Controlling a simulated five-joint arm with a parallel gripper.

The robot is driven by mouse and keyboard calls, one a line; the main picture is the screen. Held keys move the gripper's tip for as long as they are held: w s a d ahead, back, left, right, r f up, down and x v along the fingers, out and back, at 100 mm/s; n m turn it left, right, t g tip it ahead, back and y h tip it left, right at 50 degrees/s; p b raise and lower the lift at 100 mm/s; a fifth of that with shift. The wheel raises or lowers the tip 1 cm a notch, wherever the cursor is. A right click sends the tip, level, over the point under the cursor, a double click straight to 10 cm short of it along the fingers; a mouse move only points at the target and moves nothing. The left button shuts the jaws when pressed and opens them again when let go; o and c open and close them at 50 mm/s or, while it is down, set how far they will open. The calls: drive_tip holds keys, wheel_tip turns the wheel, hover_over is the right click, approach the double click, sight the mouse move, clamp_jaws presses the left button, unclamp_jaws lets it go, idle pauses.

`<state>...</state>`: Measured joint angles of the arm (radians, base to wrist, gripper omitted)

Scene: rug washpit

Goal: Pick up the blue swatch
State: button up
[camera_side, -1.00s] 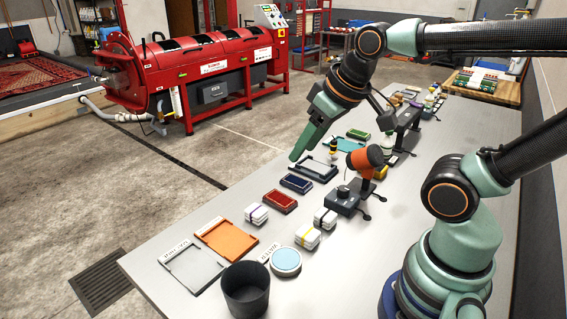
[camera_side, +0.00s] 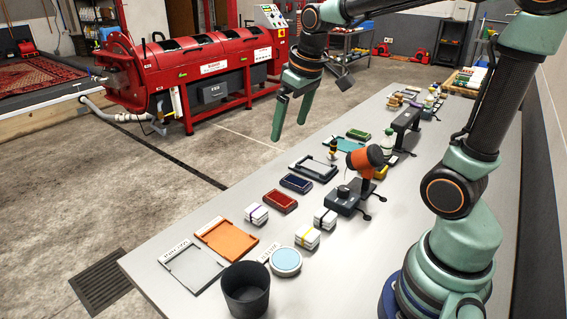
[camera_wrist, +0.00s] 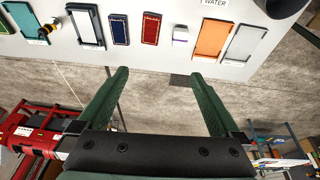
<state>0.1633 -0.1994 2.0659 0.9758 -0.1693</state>
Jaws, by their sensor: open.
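In the wrist view the blue swatch (camera_wrist: 119,30) is at the top, left of the red swatch (camera_wrist: 151,28). My gripper (camera_side: 287,138) is open and empty, its two green fingers pointing down, raised well above the table's far left edge. In the wrist view my gripper (camera_wrist: 160,78) has its fingers spread wide with floor behind them, and the swatches are beyond the fingertips.
An orange tray (camera_side: 227,238), a grey tray (camera_side: 193,270) and a dark cup (camera_side: 246,289) stand at the table's near end. An orange-headed device (camera_side: 365,160) stands right of the blue swatch. Small white stacks (camera_side: 257,214) sit near the red swatch.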

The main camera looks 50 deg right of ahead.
drive_tip(key=w+d+f+g, duration=0.2)
drive_tip(key=w+d+f, duration=0.4)
drive_tip(key=d, duration=0.2)
drive_tip(key=g, duration=0.1)
hover_over(296, 180)
drive_tip(key=shift+y, duration=0.3)
wheel_tip(296, 180, down, 14)
drive_tip(key=shift+w+a+r, duration=0.1)
drive_tip(key=shift+w+r, duration=0.05)
drive_tip(key=shift+r, duration=0.05)
drive_tip(key=shift+s+f, duration=0.15)
drive_tip(key=shift+f, duration=1.2)
drive_tip(key=shift+s+f, duration=0.15)
drive_tip(key=shift+f, duration=1.15)
drive_tip(key=c, duration=1.4)
drive_tip(key=shift+r, duration=0.1)
